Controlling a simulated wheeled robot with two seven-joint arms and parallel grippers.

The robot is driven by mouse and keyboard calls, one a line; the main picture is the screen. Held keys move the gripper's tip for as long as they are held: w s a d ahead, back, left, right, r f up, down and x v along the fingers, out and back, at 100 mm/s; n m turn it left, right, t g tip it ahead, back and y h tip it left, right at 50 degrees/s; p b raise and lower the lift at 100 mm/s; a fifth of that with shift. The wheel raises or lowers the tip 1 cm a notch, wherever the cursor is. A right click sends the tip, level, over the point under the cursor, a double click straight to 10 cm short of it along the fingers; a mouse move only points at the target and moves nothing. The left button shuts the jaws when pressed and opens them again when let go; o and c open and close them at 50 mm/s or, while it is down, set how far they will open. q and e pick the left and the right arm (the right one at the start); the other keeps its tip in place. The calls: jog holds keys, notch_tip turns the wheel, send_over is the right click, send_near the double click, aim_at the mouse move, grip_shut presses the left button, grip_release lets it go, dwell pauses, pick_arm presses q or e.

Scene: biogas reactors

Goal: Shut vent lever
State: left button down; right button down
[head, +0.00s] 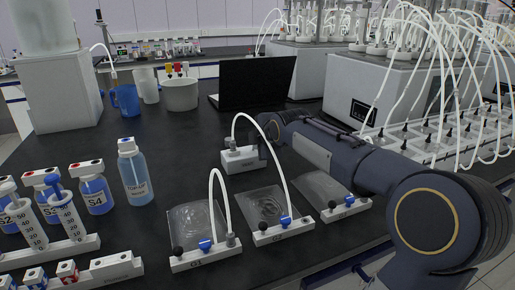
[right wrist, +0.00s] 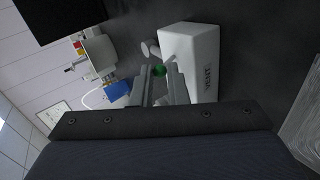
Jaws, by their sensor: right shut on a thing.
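The vent block (head: 237,160) is a small white box on the black bench in the head view, partly covered at its right end by my right arm. In the right wrist view the white vent block (right wrist: 193,55) appears turned on its side, with "VENT" lettering on its face. Most of the lever is hidden by the fingers. My right gripper is mostly hidden in the head view. My left gripper is not in view.
Gas bags on white holders, including G1 (head: 206,258) and G2 (head: 283,231), lie in front of the vent block. A white tube (head: 279,148) arches from G2's holder to the block. A laptop (head: 254,83) stands behind. A blue-liquid bottle (head: 136,175) stands left.

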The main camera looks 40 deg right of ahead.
dwell(0.3)
jog(key=c, duration=1.4)
grip_release()
jog(key=shift+s, duration=0.1)
jog(key=p+v, duration=0.1)
jog(key=v, duration=0.6)
jog(key=shift+s+r, duration=0.2)
jog(key=shift+s, duration=0.1)
